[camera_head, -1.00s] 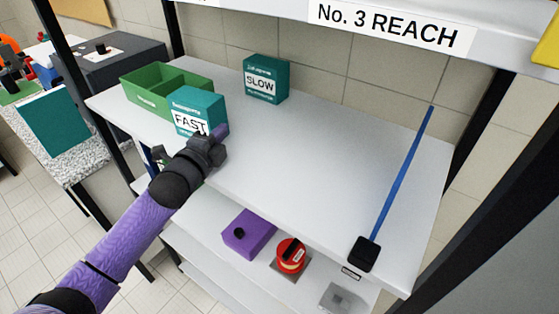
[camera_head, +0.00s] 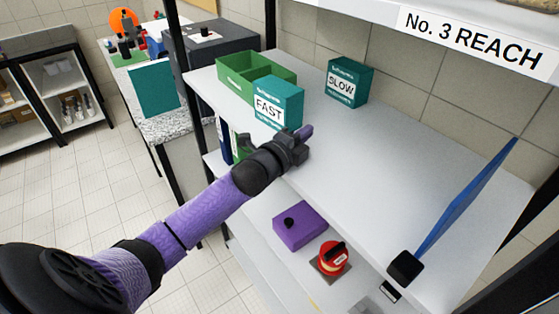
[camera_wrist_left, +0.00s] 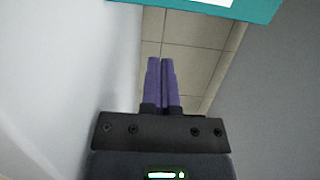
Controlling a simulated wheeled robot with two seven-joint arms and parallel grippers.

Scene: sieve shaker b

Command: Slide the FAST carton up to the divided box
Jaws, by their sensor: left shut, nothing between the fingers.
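The teal FAST carton (camera_head: 276,103) stands upright on the white shelf, in front of the green divided box (camera_head: 236,82). In the head view the carton overlaps the box's near right part, so I cannot tell if they touch. My left gripper (camera_head: 308,131) is shut and empty, just to the near right of the carton. In the left wrist view its purple fingers (camera_wrist_left: 161,78) are together, and the lower edge of the carton (camera_wrist_left: 232,8) shows at the top. A gap shows between the fingertips and the carton in that view. My right gripper is not in view.
A teal SLOW carton (camera_head: 348,82) stands further back on the shelf (camera_head: 400,160). A purple box (camera_head: 300,226) and a red knob (camera_head: 333,257) are below the shelf's front edge. The shelf's middle is clear.

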